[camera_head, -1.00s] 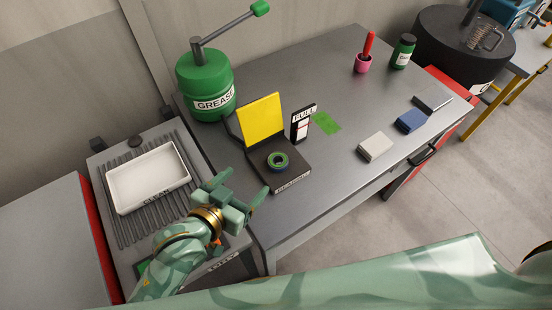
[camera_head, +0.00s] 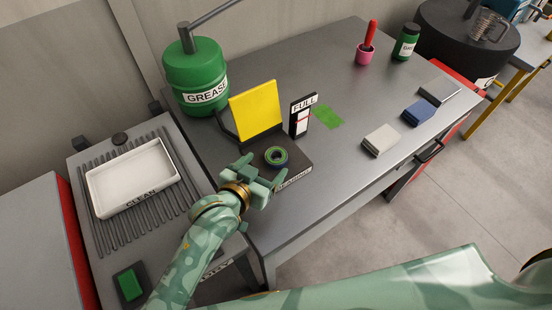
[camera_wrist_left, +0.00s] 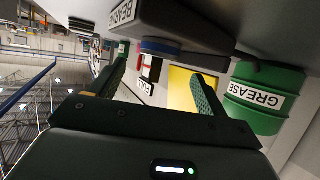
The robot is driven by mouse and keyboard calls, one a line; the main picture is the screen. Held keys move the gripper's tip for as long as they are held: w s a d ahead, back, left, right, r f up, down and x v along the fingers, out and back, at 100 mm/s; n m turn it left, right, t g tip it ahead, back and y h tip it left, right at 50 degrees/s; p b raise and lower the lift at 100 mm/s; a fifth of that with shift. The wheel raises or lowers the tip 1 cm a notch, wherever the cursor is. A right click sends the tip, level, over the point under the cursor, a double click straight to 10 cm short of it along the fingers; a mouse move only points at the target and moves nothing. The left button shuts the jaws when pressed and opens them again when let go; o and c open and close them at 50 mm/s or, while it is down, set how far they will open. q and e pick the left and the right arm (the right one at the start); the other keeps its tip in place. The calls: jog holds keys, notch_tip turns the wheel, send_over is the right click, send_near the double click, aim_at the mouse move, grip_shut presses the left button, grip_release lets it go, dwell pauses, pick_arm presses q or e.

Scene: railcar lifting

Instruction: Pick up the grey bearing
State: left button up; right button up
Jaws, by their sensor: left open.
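The bearing is a small ring (camera_head: 284,160) with dark, blue and green parts, lying flat on a dark stand (camera_head: 296,174) labelled BEARING. In the left wrist view, which is upside down, the bearing shows as a blue-edged disc (camera_wrist_left: 160,47) against the stand. My left gripper (camera_head: 265,172) is open and empty at the stand's near left edge, close beside the bearing. In the left wrist view its fingers (camera_wrist_left: 160,72) are spread, with the bearing ahead between them; I see no contact. My right gripper is out of view.
A yellow panel (camera_head: 256,110) rises behind the stand, beside a FULL gauge (camera_head: 301,116). A green GREASE drum (camera_head: 196,75) stands behind left. A white CLEAN tray (camera_head: 131,177) sits at left. Grey (camera_head: 381,140) and blue (camera_head: 418,111) blocks lie right; the table between is mostly clear.

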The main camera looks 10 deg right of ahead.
aim_at(275, 158)
pick_arm(q)
jog(key=b+x, duration=0.2)
jog(key=x, duration=0.3)
jog(key=shift+w+d+f, duration=0.2)
jog(key=shift+f, duration=0.15)
jog(key=shift+a+r, duration=0.1)
jog(key=c, duration=1.3)
